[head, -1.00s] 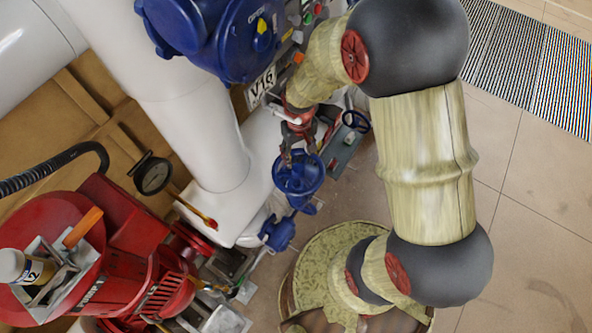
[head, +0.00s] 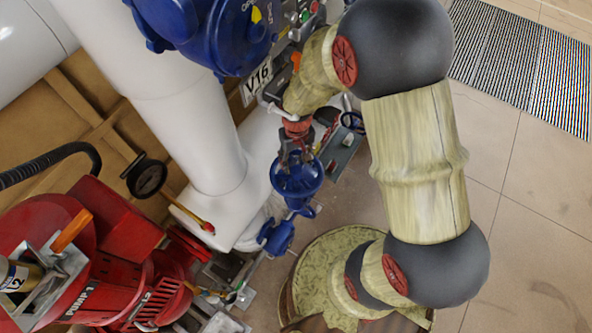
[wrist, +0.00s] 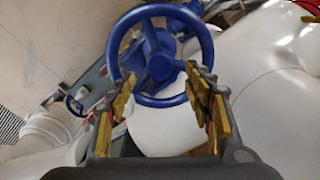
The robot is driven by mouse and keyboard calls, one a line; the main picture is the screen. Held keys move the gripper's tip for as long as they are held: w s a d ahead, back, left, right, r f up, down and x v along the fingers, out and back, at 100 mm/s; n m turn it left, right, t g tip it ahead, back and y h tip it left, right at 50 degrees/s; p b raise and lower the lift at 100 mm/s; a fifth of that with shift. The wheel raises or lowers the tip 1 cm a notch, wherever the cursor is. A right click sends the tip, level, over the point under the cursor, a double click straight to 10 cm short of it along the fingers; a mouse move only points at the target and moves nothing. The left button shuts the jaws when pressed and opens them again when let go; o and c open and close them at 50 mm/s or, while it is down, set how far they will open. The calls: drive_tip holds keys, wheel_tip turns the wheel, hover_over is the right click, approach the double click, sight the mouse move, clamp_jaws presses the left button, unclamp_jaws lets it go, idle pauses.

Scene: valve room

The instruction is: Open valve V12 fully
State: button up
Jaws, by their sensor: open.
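A blue handwheel with spokes and a central hub (wrist: 160,66) fills the upper middle of the wrist view. In the head view the blue valve (head: 297,180) is below my gripper (head: 296,158), and the gripper partly covers it. In the wrist view my gripper (wrist: 160,88) is open, with its yellow-padded fingers spread on either side of the wheel's lower part. The fingertips overlap the rim in the picture; I cannot tell whether they touch it. Nothing is held between them. No V12 label is readable on this valve.
A larger blue unit (head: 215,35) with a V16 plate (head: 257,82) is above left. A smaller blue wheel (head: 353,122) is behind. Open floor (head: 535,215) lies right.

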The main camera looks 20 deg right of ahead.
sight(297, 169)
drive_tip(key=m, duration=0.7)
drive_tip(key=shift+b, duration=0.3)
drive_tip(key=m, duration=0.3)
drive_tip(key=shift+m, duration=0.4)
drive_tip(key=m, duration=0.4)
drive_tip(key=shift+b, duration=0.35)
drive_tip(key=shift+f, duration=0.1)
drive_tip(key=shift+f+b, duration=2.25)
drive_tip(key=shift+f, duration=0.75)
drive_tip(key=shift+s+f+b, duration=0.2)
drive_tip(key=shift+f+b, duration=0.15)
drive_tip(key=shift+f, duration=0.1)
drive_tip(key=shift+w, duration=0.2)
drive_tip(key=shift+s, duration=0.1)
drive_tip(key=c, duration=0.4)
drive_tip(key=shift+r, duration=0.1)
drive_tip(key=c, duration=0.6)
